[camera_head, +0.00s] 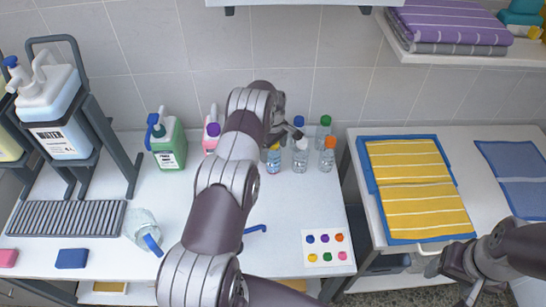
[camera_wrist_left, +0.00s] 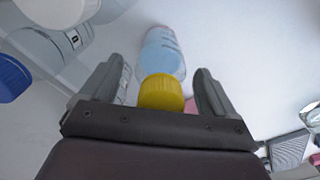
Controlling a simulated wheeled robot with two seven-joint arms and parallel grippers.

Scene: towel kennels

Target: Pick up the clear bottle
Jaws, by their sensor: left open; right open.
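Several small clear bottles stand in a group at the back right of the white table. One has a white cap (camera_head: 300,160), one an orange cap (camera_head: 326,161), one a green cap (camera_head: 325,121) and one a blue cap (camera_head: 298,121). A yellow-capped bottle with bluish contents (camera_head: 273,162) stands at the group's left. My left gripper (camera_head: 292,130) is open above the group. In the left wrist view, the yellow-capped bottle (camera_wrist_left: 163,52) shows between its open fingers, with no visible grip. My right gripper (camera_head: 440,264) is open and empty at the lower right.
A green jug (camera_head: 168,144) and a partly hidden pink bottle (camera_head: 211,135) stand left of the bottles. A rack with a white jug (camera_head: 52,115) is at far left. A card of coloured dots (camera_head: 324,248) lies in front. A yellow striped towel (camera_head: 415,180) lies right.

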